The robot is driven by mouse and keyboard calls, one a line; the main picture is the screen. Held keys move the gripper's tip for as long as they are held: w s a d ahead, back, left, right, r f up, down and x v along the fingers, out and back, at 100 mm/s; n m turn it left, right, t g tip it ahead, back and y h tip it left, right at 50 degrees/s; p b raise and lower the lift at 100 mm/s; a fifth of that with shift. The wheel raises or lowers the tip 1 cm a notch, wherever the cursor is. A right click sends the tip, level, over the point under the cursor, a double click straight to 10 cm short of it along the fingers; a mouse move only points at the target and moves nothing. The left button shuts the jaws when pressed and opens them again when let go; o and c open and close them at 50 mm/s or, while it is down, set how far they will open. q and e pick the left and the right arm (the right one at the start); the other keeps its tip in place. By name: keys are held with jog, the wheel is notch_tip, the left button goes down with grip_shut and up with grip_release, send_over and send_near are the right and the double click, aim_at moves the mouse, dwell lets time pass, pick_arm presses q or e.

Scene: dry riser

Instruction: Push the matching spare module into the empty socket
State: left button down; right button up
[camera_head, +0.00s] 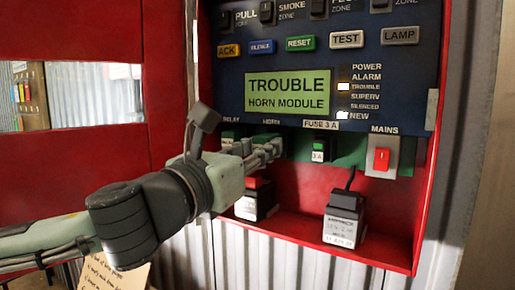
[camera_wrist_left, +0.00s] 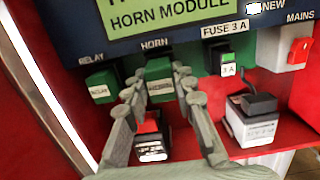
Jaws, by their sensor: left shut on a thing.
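My left gripper (camera_head: 272,150) reaches into the red panel box, and its two fingers are shut on a green module (camera_wrist_left: 160,90) under the HORN label. The module has a white label and also shows partly behind the fingers in the head view. It is at the HORN position; I cannot tell how deep it sits, and the socket is hidden behind it. A similar green relay module (camera_wrist_left: 101,87) sits to its left under RELAY. The display (camera_head: 288,92) reads TROUBLE HORN MODULE. My right gripper is not in view.
The fuse holder (camera_head: 319,149) and the red mains switch (camera_head: 382,159) are to the right. The box's red side wall (camera_head: 432,140) bounds the right.

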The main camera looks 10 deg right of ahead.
pick_arm(q)
jog(key=shift+x, duration=1.35)
jog(key=c, duration=1.2)
grip_release()
jog(key=shift+f, duration=0.15)
jog(key=shift+s, duration=0.1)
